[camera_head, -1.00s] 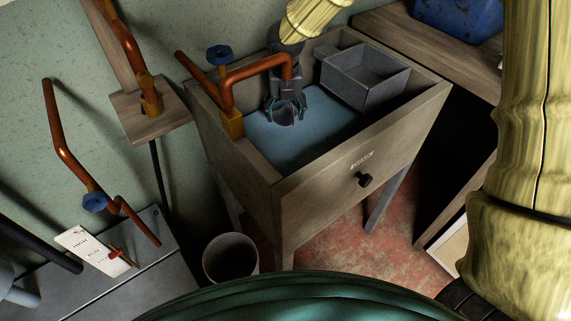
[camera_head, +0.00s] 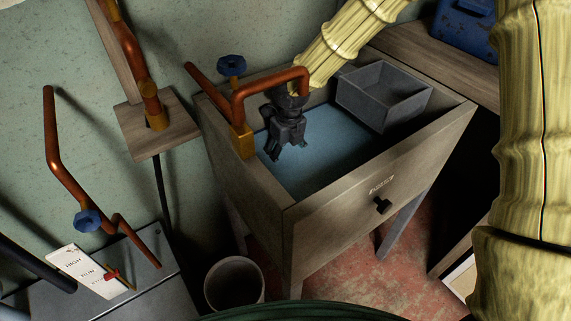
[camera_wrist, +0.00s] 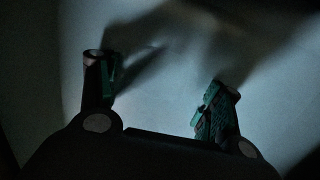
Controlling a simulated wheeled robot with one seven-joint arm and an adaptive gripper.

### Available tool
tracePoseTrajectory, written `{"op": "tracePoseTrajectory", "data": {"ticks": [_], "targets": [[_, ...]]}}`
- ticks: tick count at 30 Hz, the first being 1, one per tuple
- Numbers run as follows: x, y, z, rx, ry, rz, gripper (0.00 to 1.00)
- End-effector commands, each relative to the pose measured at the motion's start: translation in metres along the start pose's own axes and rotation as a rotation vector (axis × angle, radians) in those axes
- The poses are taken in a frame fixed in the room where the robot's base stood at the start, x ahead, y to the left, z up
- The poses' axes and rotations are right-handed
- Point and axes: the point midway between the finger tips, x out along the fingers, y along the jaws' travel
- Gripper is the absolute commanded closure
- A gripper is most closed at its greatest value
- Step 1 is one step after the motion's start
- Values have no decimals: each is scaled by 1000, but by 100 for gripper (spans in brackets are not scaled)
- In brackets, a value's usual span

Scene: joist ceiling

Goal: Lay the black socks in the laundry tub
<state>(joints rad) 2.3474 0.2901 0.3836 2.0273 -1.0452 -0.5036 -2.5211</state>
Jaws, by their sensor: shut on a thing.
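The laundry tub (camera_head: 385,213) is a tall grey box on legs with a pale blue floor (camera_head: 320,160). My gripper (camera_head: 288,153) is inside the tub, low over the blue floor, beside the copper spout and pointing down. In the wrist view its two fingers stand apart, with teal pads, over a dim pale surface. It is shut on the black socks, of which only a dark blurred shape (camera_wrist: 185,45) between and beyond the fingertips might show. I cannot tell that shape's edges from shadow. No socks can be made out in the head view.
A copper pipe (camera_head: 268,80) with a blue valve arches over the tub's left end, close to my gripper. A grey bin (camera_head: 383,97) sits in the tub's back right. A wooden counter (camera_head: 425,50) stands behind right. A bucket (camera_head: 235,284) stands on the floor.

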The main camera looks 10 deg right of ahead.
Motion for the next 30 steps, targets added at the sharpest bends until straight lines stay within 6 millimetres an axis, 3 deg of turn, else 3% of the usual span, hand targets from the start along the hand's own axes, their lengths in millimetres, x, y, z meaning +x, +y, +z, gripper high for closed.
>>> {"op": "tracePoseTrajectory", "data": {"ticks": [10,22,23,24,26,30], "targets": [[36,-1,-5,1,0,-1,58],[38,-1,-5,3,0,-1,58],[38,-1,-5,3,-1,0,31],[38,-1,-5,3,-1,0,24],[38,-1,-5,3,-1,0,13],[38,-1,-5,3,-1,0,13]]}}
